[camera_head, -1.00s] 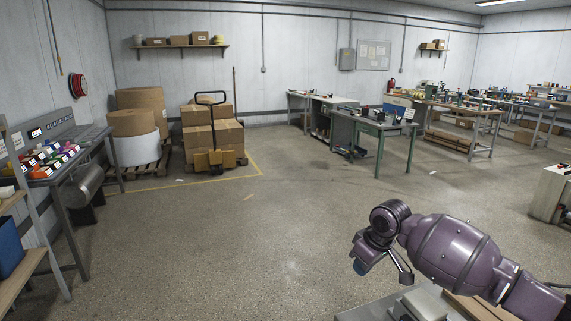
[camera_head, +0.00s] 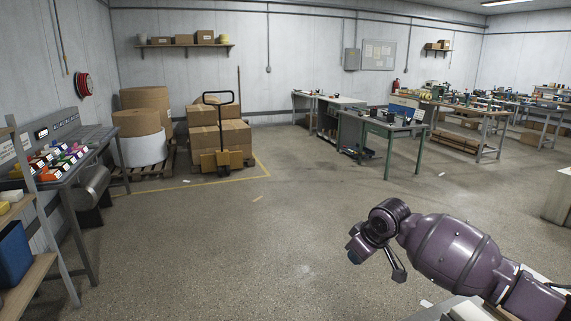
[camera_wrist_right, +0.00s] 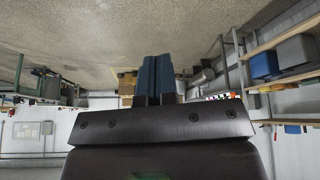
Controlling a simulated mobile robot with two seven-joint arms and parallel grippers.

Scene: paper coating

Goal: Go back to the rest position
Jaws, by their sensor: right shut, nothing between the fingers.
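My right arm reaches in from the right in the head view, purple and bent, with nothing held. Its gripper (camera_head: 354,257) is at the arm's left end, over open floor and apart from everything. In the right wrist view the two blue fingers (camera_wrist_right: 155,78) stand side by side, closed together with nothing between them. My left gripper is in neither view.
A grey table with coloured items (camera_head: 70,160) and a shelf rack (camera_head: 40,255) stand at the left. A pallet jack (camera_head: 222,140) with boxes stands at the back. Green-legged workbenches (camera_head: 385,125) stand at the back right. The middle floor is clear.

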